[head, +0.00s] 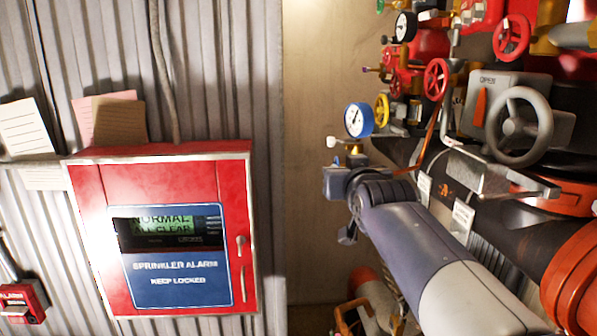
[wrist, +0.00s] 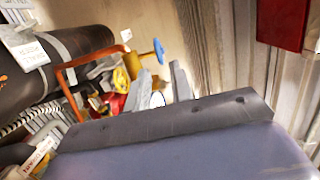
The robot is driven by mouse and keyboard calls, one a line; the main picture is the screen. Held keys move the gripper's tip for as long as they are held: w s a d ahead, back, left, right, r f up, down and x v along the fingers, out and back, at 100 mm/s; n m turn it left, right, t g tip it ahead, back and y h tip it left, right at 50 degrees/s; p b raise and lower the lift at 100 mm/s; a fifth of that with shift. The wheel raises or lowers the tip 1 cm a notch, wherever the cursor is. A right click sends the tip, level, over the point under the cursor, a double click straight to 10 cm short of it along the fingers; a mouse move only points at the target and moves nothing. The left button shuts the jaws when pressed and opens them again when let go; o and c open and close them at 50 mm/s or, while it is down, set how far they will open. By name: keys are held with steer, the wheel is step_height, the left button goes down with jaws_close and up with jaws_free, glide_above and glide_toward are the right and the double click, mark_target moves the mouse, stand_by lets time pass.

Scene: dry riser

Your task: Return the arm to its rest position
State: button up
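My arm (head: 415,240) reaches in from the lower right of the head view, and its wrist end is near the middle of the picture, in front of the pale wall. My gripper (wrist: 160,85) shows in the wrist view as two grey fingers standing apart, with nothing held between them. In the head view the gripper end is dark and small, partly hidden by my wrist, and the fingers are hard to make out. No rest mark or cradle shows.
A red sprinkler alarm cabinet (head: 175,185), reading normal, all clear, hangs left of my arm. Pipes, a blue-rimmed gauge (head: 358,120), red handwheels (head: 436,80) and a large grey handwheel (head: 520,127) crowd the right, close to my arm. Bare pale wall (head: 312,90) lies between.

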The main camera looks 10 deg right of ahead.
mark_target(334, 162)
steer(key=w+p, duration=0.1)
steer(key=w, duration=0.2)
steer(key=w+p, duration=0.1)
steer(key=w, duration=0.2)
steer(key=w+f+p, duration=0.1)
steer(key=w, duration=0.2)
steer(key=shift+w+f, duration=0.1)
steer(key=shift+w, duration=0.15)
steer(key=shift+w+f, duration=0.15)
